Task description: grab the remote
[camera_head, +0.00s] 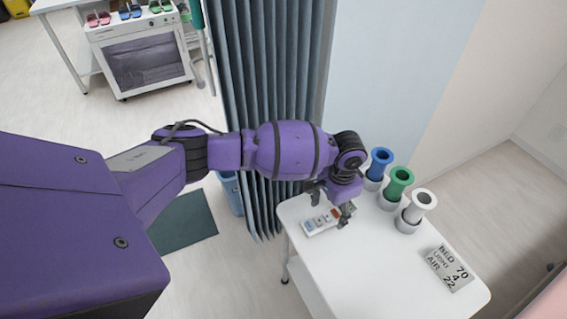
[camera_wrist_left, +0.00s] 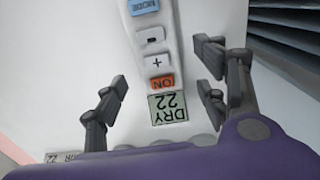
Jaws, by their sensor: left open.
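The remote (camera_head: 317,221) is a white handset lying on the white table (camera_head: 375,275), near its far left corner. In the left wrist view the remote (camera_wrist_left: 155,45) shows a blue MODE button, minus and plus buttons, an orange ON button and a small display reading DRY 22. My left gripper (camera_head: 331,209) is above the remote. In the wrist view its open fingers (camera_wrist_left: 165,90) stand on either side of the remote's display end, apart from it, with nothing between them gripped. Part of the remote is hidden by the gripper in the head view. My right gripper is not in view.
A sign card (camera_head: 447,268) lies at the right. A grey-blue curtain (camera_head: 268,80) hangs behind my left arm. The table's front middle is clear.

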